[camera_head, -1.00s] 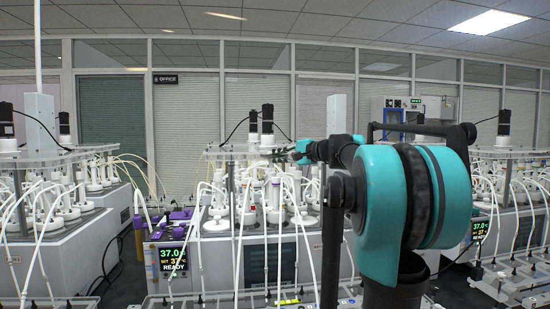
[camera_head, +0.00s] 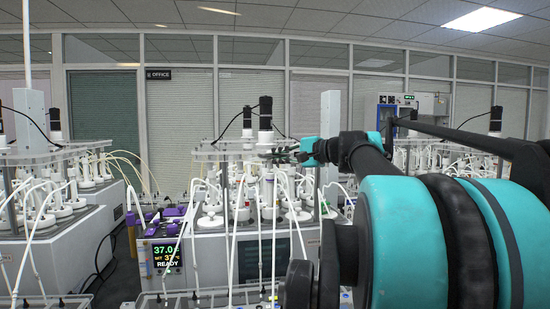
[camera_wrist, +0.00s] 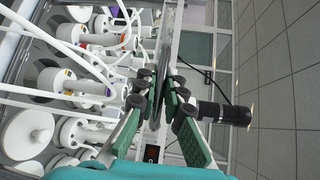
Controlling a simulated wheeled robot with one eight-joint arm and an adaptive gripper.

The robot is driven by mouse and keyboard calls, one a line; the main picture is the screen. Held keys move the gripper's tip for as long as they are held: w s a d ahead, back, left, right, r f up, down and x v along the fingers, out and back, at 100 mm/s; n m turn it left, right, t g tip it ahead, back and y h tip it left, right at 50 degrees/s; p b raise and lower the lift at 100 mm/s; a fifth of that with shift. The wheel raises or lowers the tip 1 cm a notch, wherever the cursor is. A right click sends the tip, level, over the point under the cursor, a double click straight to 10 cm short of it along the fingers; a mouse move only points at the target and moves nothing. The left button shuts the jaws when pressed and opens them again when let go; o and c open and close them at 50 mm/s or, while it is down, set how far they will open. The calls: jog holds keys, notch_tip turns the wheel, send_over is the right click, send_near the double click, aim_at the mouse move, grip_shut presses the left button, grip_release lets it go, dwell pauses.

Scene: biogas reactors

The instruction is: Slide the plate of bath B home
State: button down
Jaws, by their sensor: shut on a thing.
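The clear plate (camera_head: 212,155) lies level across the top of the middle bath (camera_head: 215,252), above its white-capped bottles. My gripper (camera_head: 278,155) is at the plate's height, over the bath's right part. In the wrist view the green-padded fingers (camera_wrist: 160,88) stand on either side of the plate's thin edge (camera_wrist: 168,50) and are shut on it. A black motor (camera_wrist: 222,113) stands up beyond the fingers there. The bath's display reads 37.0 and READY. I cannot read a letter marking it as B.
White hoses (camera_head: 232,230) hang over the bath's front and crowd the bottles. A purple-topped rack (camera_head: 165,217) sits at the bath's left corner. Another bath is partly hidden behind my arm.

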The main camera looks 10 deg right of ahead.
jog(key=c, duration=1.6)
grip_release()
jog(key=shift+s, duration=0.25)
jog(key=v, duration=1.2)
jog(key=shift+f, duration=0.15)
